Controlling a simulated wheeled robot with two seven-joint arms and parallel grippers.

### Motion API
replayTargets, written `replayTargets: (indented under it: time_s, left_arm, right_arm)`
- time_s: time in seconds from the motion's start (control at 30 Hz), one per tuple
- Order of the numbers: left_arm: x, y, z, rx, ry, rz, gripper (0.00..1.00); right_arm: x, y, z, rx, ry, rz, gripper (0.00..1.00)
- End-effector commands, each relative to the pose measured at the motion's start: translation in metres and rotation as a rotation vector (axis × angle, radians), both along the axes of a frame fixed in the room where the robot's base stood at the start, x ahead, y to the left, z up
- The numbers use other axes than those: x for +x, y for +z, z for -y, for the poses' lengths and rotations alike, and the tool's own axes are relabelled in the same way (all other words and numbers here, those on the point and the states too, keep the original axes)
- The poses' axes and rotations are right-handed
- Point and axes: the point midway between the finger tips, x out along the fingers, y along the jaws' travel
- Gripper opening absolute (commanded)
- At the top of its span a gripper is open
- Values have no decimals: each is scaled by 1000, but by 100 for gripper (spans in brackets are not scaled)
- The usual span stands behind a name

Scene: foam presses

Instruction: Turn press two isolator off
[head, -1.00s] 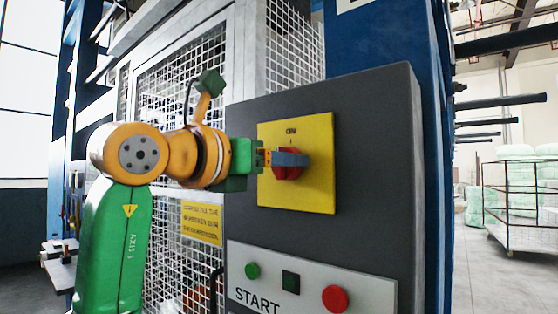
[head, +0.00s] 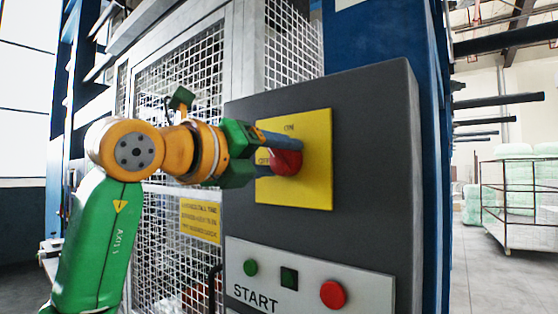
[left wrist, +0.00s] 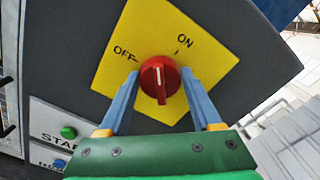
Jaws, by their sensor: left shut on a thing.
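The press isolator is a red rotary knob (head: 287,162) on a yellow plate (head: 316,180), fixed to a dark grey panel. In the left wrist view the red knob (left wrist: 160,80) shows a white pointer line lying between the OFF and ON marks. My left gripper (head: 284,152) is shut on the knob, with one blue-grey finger on each side of it. In the left wrist view the fingers (left wrist: 160,88) straddle the knob's raised grip. In the head view the fingers are tilted and partly hide the knob and the OFF label. My right gripper is not in view.
Below the plate, a START panel (head: 312,284) carries a green button (head: 250,268), a dark green square (head: 289,278) and a red button (head: 333,294). White mesh guarding (head: 180,80) stands behind my left arm. A wire cart (head: 520,205) with pale foam stands at far right.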

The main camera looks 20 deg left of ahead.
Motion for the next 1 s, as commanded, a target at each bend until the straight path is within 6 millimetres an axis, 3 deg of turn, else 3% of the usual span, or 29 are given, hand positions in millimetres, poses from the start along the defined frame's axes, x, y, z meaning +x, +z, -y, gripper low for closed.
replayTargets:
  time_s: [0.6, 1.0]
  left_arm:
    - [0, -3, -3, -539, 5, -194, 10]
    - [1, -5, -2, -778, 5, -284, 10]
  right_arm:
    - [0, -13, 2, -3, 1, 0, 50]
    - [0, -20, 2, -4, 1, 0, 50]
